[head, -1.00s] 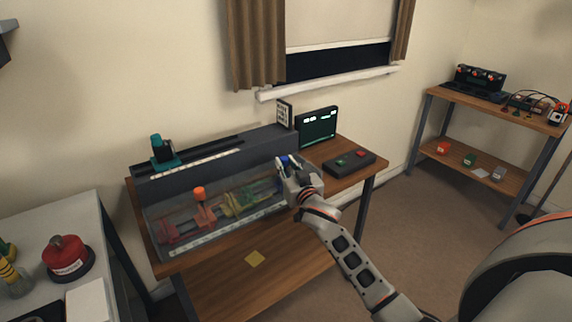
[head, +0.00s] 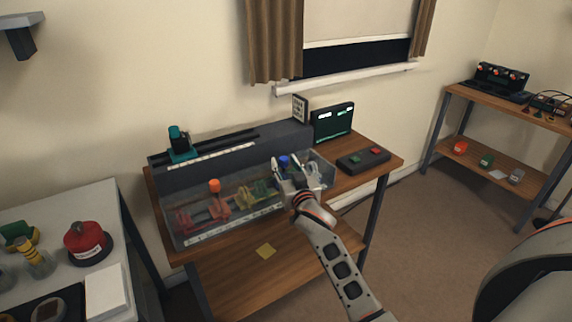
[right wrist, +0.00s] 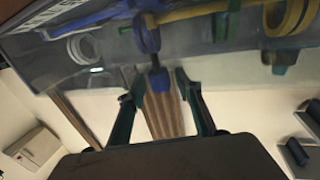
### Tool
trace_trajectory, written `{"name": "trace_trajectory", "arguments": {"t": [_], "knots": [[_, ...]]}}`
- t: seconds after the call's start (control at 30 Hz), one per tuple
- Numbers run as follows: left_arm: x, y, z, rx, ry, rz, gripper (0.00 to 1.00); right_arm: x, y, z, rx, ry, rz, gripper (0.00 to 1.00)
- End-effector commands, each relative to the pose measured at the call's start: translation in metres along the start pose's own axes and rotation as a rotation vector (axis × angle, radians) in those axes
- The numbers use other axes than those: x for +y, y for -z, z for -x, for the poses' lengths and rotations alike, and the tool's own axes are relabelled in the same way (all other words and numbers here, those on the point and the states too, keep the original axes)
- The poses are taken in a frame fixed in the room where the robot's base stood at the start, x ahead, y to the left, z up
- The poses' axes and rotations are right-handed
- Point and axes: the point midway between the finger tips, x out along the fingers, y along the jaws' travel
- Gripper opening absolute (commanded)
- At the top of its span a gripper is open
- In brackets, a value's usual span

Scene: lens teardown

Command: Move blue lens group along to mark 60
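The blue lens group shows as a blue knob (head: 284,160) at the right end of the clear-walled bench case (head: 214,228). In the right wrist view its blue post (right wrist: 147,38) and knob (right wrist: 158,80) are seen close up. My right gripper (head: 285,162) is open, with one finger on each side of the knob. In the right wrist view the gripper (right wrist: 158,88) shows a gap between each finger and the knob. A white scale strip (head: 222,230) runs along the case's lower front; its numbers are too small to read. My left gripper is not in view.
Left of the blue knob stand yellow-green parts (head: 256,194) and a red carriage with an orange knob (head: 214,186). A teal carriage (head: 180,145) sits on the rear rail. A screen (head: 333,122) and button box (head: 363,160) stand to the right.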

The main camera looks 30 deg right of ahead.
Motion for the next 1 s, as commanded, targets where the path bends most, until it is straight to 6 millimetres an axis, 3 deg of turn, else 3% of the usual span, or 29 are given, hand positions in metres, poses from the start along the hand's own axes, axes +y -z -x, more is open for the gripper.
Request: {"name": "trace_trajectory", "arguments": {"t": [0.33, 0.47, 1.0], "knots": [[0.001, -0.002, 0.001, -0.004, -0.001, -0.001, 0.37, 0.0, 0.0, 0.001, 0.0, 0.0, 0.0, 0.37], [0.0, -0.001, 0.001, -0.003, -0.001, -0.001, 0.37, 0.0, -0.002, 0.011, -0.002, 0.0, 0.0, 0.37], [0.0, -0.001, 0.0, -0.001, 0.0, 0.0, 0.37, 0.0, -0.001, 0.108, -0.001, 0.0, 0.0, 0.37]]}}
